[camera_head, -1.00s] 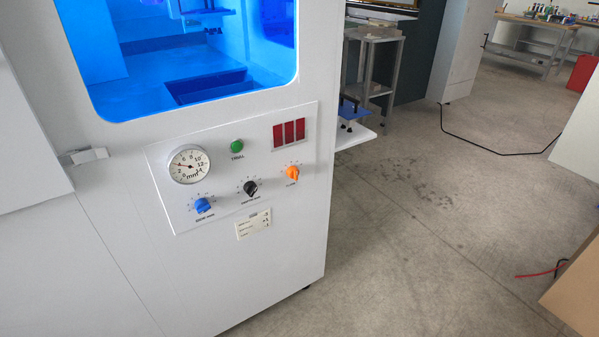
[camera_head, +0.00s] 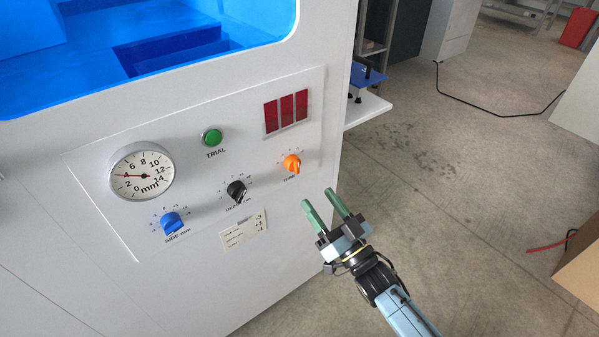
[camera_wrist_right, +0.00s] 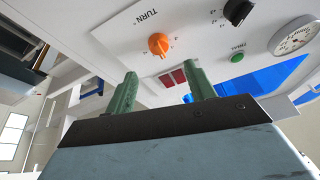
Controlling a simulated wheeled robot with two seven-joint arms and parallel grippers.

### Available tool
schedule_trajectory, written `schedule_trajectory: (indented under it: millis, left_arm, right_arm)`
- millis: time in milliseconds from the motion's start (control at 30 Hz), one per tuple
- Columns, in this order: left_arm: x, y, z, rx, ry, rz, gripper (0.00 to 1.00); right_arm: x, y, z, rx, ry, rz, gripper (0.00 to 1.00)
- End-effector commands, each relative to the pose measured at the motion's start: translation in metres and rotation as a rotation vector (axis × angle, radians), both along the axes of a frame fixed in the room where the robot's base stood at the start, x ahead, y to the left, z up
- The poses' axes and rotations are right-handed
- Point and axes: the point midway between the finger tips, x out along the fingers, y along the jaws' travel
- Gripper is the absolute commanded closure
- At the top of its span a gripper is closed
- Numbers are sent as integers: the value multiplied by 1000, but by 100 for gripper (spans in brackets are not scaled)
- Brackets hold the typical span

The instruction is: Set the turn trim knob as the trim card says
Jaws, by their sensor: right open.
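The orange turn knob (camera_head: 292,164) is at the right of the control panel, with small scale marks around it. It also shows in the right wrist view (camera_wrist_right: 158,44), beside the word TURN. The trim card (camera_head: 244,231) is a small white label below the knobs; its print is too small to read surely. My right gripper (camera_head: 321,198) is open and empty, below and to the right of the orange knob, apart from it. Its green fingers show in the right wrist view (camera_wrist_right: 160,90), with the knob beyond the gap between them. My left gripper is not in view.
The panel also bears a black knob (camera_head: 236,190), a blue side knob (camera_head: 171,222), a green trial button (camera_head: 212,137), a round gauge (camera_head: 142,171) and red display windows (camera_head: 286,111). A blue-lit chamber is above. Open floor (camera_head: 430,200) lies to the right.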

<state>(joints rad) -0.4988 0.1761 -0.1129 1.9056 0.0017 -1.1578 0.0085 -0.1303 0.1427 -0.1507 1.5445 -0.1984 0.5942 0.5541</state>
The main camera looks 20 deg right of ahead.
Motion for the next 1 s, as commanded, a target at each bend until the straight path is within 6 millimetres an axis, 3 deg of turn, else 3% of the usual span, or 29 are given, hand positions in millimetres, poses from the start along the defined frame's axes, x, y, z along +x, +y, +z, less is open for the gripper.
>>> schedule_trajectory:
  millis: [200, 400, 833, 1000]
  left_arm:
    - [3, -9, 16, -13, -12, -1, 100]
    - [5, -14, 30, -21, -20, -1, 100]
    - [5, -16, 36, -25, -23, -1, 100]
    - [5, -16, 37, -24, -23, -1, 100]
  right_arm:
    - [42, 14, 17, 1, -4, -1, 46]
    - [67, 23, 27, 0, 1, 0, 46]
    - [77, 27, 32, -1, 3, -1, 46]
    - [77, 27, 32, -1, 3, -1, 65]
